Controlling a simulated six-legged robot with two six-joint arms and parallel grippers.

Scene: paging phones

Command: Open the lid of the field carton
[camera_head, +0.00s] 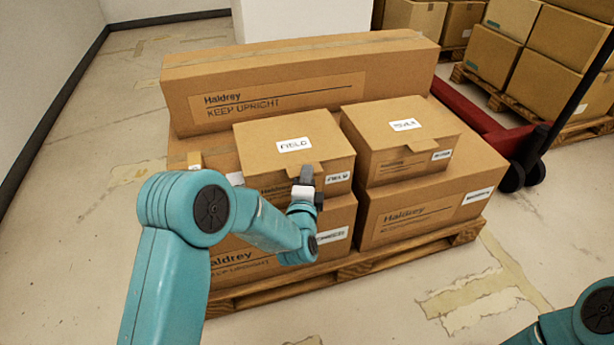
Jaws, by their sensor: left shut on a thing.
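The field carton (264,136) is a brown box with a white FIELD label on its top and another on its front. It sits on larger cartons on the pallet, and its lid lies flat and closed. A small tab (292,170) hangs at the lid's front edge. My left gripper (306,176) is at this front edge, shut on the lid tab; its fingers hide part of the tab and the carton's front. My right gripper is out of view; only part of my right arm shows at the bottom right corner.
A similar labelled carton (390,128) stands close to the right of the field carton. A long KEEP UPRIGHT carton (300,92) stands behind. A wooden pallet (400,258) carries them. A red pallet jack (468,112) and more stacked cartons (550,60) are at right. Floor is clear at left.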

